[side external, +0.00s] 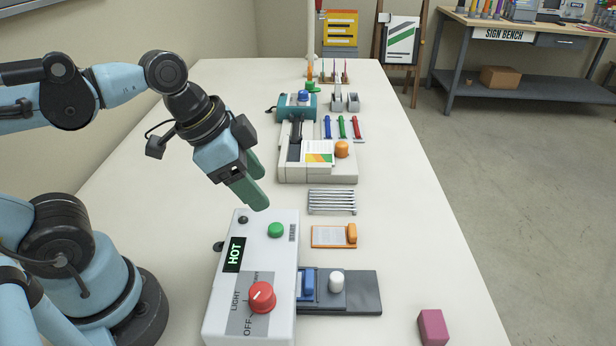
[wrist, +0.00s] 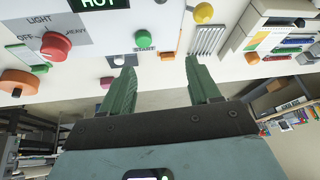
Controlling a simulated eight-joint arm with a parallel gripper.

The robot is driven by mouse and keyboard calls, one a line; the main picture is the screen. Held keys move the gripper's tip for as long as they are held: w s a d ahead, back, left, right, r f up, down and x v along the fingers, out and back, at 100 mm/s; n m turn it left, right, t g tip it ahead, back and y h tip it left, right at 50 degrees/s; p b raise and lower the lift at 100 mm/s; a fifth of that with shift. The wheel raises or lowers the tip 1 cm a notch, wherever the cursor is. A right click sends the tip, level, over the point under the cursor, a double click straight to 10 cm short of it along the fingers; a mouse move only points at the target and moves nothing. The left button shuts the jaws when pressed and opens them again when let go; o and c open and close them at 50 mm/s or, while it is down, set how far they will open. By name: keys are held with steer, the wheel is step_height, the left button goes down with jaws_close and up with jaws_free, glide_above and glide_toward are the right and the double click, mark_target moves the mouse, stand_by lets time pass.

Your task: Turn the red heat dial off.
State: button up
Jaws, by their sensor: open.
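The red heat dial (side external: 262,297) sits on a white control box (side external: 278,262) with LIGHT, HEAVY and OFF marked around it. It also shows at the left of the wrist view (wrist: 55,47). I cannot tell for sure which mark it points to. A green-lettered display (side external: 234,254) on the box reads HOT. My gripper (side external: 261,192), with green fingers, is open and empty. It is above the table, past the box's far end and apart from the dial. Its fingers show spread in the wrist view (wrist: 160,68).
A green START button (side external: 276,230) sits on the box. A grey plate (side external: 365,292) with blue and white parts adjoins its right side. An orange clipboard (side external: 330,236), a metal rack (side external: 332,202) and a beige machine (side external: 318,172) stand beyond. A pink block (side external: 432,326) lies near the right edge.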

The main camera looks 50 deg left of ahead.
steer(key=w+a+n, duration=0.1)
steer(key=w+a+f+n+t+y, duration=0.1)
steer(key=n, duration=0.1)
steer(key=a+n, duration=0.1)
steer(key=shift+w+a+f+n+t+y, duration=0.25)
steer(key=shift+w+a+n+t+y, duration=0.05)
steer(key=shift+w+a+n, duration=0.1)
steer(key=shift+w+a+f+n+t+y, duration=0.15)
steer(key=shift+w+a+n+t+y, duration=0.2)
steer(key=shift+a+n, duration=0.5)
steer(key=shift+w, duration=0.1)
